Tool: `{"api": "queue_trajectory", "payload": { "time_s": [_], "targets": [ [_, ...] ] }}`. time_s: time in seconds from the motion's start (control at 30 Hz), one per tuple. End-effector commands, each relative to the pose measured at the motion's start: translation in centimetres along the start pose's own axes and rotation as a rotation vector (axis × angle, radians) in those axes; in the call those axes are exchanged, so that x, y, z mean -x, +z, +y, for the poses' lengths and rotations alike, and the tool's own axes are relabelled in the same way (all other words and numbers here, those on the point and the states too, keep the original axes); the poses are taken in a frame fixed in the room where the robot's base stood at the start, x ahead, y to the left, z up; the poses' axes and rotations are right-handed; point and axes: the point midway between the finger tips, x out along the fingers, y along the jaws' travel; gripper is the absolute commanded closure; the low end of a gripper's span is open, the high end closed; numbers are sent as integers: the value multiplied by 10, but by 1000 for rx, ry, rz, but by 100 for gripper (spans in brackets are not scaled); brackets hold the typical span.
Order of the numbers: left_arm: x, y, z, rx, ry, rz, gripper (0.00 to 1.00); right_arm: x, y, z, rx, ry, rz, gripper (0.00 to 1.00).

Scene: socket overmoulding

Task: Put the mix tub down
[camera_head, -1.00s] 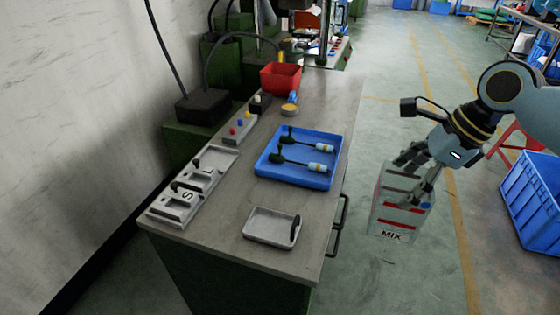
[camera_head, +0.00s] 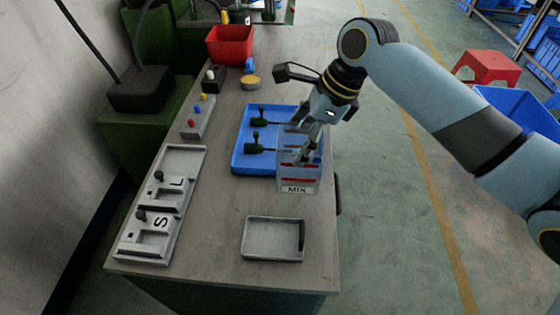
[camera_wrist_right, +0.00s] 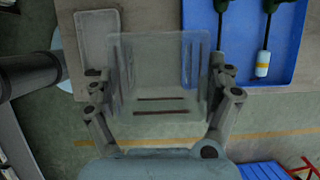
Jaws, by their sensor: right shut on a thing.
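The mix tub (camera_head: 299,180) is a clear box with red marks and a MIX label. My right gripper (camera_head: 305,135) is shut on it. In the head view the tub overlaps the right edge of the blue tray (camera_head: 238,150) and the right edge of the bench. It hides part of the tray and the tools there. In the right wrist view the tub (camera_wrist_right: 158,75) sits between the fingers of my right gripper (camera_wrist_right: 160,95), over the bench edge between the small grey tray and the blue tray. My left gripper is not in view.
A small grey tray (camera_head: 273,239) lies at the bench's near right. Fixtures marked L and S (camera_head: 160,205) lie along the left. A red bin (camera_head: 230,45) stands at the back. Bare bench (camera_head: 215,215) shows between the fixtures and grey tray.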

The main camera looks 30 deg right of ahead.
Motion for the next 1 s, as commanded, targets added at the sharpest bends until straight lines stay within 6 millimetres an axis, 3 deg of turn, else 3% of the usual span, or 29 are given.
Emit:
{"api": "queue_trajectory", "payload": {
  "time_s": [0.07,0.2,0.37,0.6,0.93,0.97,1.0],
  "targets": [
    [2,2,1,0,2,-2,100,-15,12,8,-2,4,-4,63],
    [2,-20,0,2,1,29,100,-31,22,14,0,1,-1,63],
    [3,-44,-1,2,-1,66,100,-44,20,16,-1,2,3,63],
    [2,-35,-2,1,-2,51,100,-72,8,17,1,0,2,63],
    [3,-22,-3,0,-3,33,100,-74,8,16,1,-1,2,63],
    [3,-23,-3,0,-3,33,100,-73,8,16,1,-1,2,10],
    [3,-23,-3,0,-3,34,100,-73,8,16,1,-1,2,4]
  ]
}}
